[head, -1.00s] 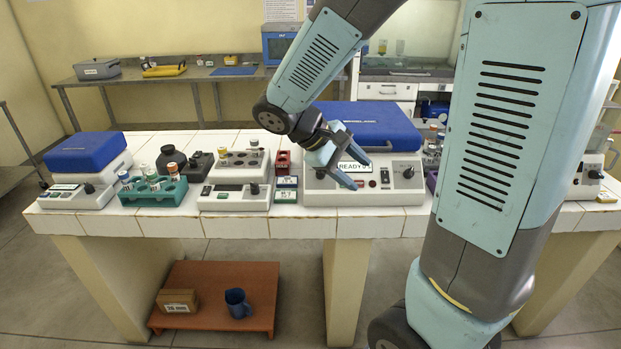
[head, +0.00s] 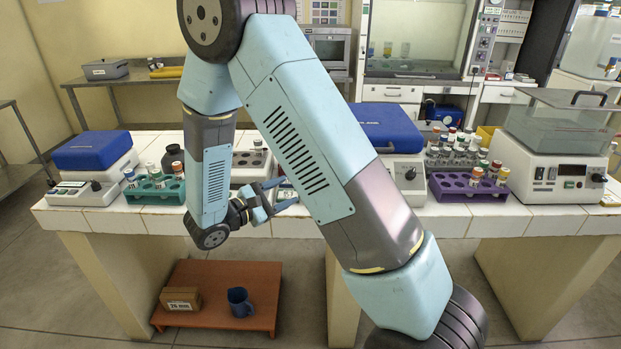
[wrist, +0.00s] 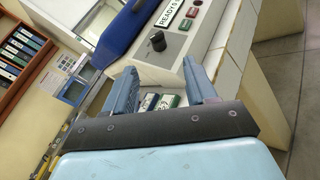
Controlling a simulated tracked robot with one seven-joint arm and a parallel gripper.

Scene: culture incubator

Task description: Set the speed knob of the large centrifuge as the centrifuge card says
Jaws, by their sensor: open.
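The large centrifuge has a blue lid (head: 385,127) and a pale body, partly hidden behind my arm in the head view. A dark knob (head: 411,173) shows at the right of its front panel. The wrist view shows a black knob (wrist: 157,40) near the panel's close end, beside a READY display (wrist: 168,13). I cannot tell which knob sets speed. My gripper (head: 284,193) is open and empty in front of the bench, left of the centrifuge. Between its fingers in the wrist view are small green and blue labelled pieces (wrist: 167,101); their text is unreadable.
A small blue-lidded device (head: 92,150) and a teal tube rack (head: 155,190) stand at the left. A purple rack (head: 468,187) and a clear-tank bath (head: 550,165) stand at the right. A low wooden platform (head: 262,290) holds a blue mug (head: 239,302).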

